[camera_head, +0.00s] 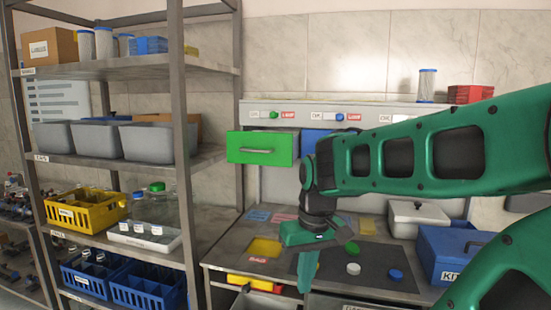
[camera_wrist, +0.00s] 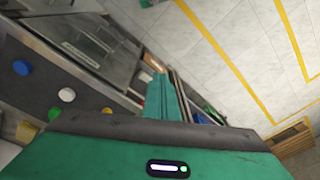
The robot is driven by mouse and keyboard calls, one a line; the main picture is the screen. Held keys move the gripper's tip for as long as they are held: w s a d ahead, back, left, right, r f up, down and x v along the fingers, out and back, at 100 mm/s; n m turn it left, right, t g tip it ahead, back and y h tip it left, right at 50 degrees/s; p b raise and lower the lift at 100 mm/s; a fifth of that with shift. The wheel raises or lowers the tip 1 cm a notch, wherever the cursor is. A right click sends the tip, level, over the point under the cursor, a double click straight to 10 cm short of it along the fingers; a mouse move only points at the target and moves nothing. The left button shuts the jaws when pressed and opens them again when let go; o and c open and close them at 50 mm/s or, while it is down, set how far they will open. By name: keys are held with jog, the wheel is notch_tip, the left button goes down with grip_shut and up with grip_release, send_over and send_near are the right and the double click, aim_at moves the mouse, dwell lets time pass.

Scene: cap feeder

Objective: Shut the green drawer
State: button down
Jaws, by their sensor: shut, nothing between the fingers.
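The green drawer (camera_head: 262,148) is in the upper unit above the workbench, with a light handle on its front. Its front stands out from the unit, so it is pulled open. My gripper (camera_head: 306,288) is shut and empty. It points down over the front part of the bench, below and to the right of the drawer and apart from it. In the wrist view, the shut fingers (camera_wrist: 162,92) show over the bench edge, and the green drawer is not seen there.
A blue drawer (camera_head: 314,143) is right of the green one, partly hidden by my arm. Caps lie on the dark mat (camera_head: 378,276). A blue box (camera_head: 450,252) stands at the right. The metal shelf (camera_head: 205,160) rises close on the left. Open floor (camera_wrist: 240,50) lies before the bench.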

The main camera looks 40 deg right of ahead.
jog(key=w+d+r+n+t+h, duration=0.1)
jog(key=w+d+r+n+t, duration=0.1)
jog(key=w+d+r, duration=0.35)
jog(key=w+d+r+n+t, duration=0.1)
jog(key=w+d+r+n, duration=0.15)
jog(key=w+r, duration=0.45)
jog(key=n+t+h, duration=0.1)
jog(key=n+t, duration=0.2)
jog(key=n, duration=0.3)
send_near(289, 158)
jog(key=s+a, duration=0.4)
jog(key=a, duration=0.2)
jog(key=shift+m, duration=0.25)
jog(key=w+d+f, duration=0.1)
jog(key=w+f, duration=0.1)
jog(key=w+d+f, duration=0.3)
jog(key=w+f, duration=0.2)
jog(key=shift+d+f, duration=0.1)
jog(key=shift+d, duration=0.25)
jog(key=shift+w+d, duration=0.4)
jog(key=shift+d, duration=0.1)
jog(key=shift+w, duration=0.1)
